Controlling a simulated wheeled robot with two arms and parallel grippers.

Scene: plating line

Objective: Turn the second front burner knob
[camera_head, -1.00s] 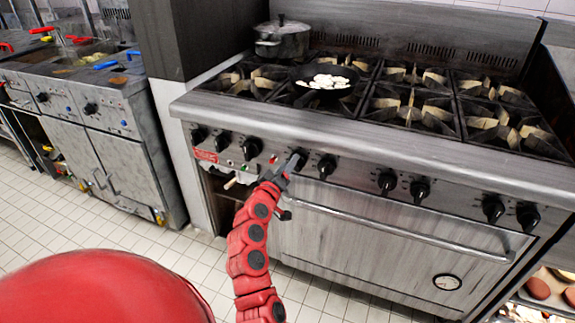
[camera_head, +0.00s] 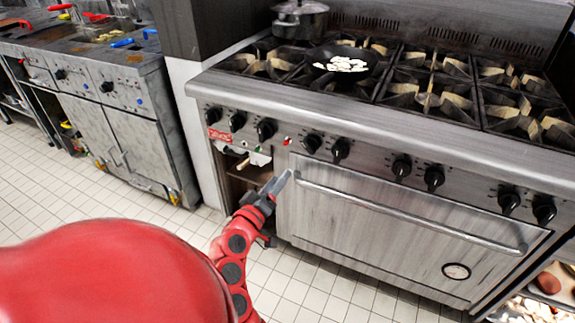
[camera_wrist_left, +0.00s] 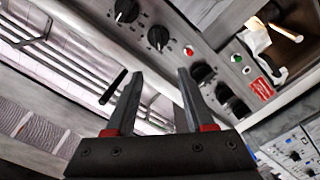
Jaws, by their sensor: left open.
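A row of black burner knobs runs along the stove's front panel in the head view. A group of three sits at the left end, the rightmost of them being one knob (camera_head: 266,129). Right of the red light come a knob (camera_head: 312,143) and its neighbour (camera_head: 340,150), then several more. The pair right of the light also shows in the left wrist view, as one knob (camera_wrist_left: 158,38) and its neighbour (camera_wrist_left: 126,10). My left gripper (camera_head: 278,184) is open and empty, below the panel near the handle's left end. Its fingers (camera_wrist_left: 155,78) touch no knob. My right gripper is not in view.
The oven handle (camera_head: 410,218) juts out below the knobs. A black pan (camera_head: 345,66) with pale pieces and a lidded pot (camera_head: 299,20) stand on the stove top. Fryers (camera_head: 110,95) stand to the left. The tiled floor in front is clear.

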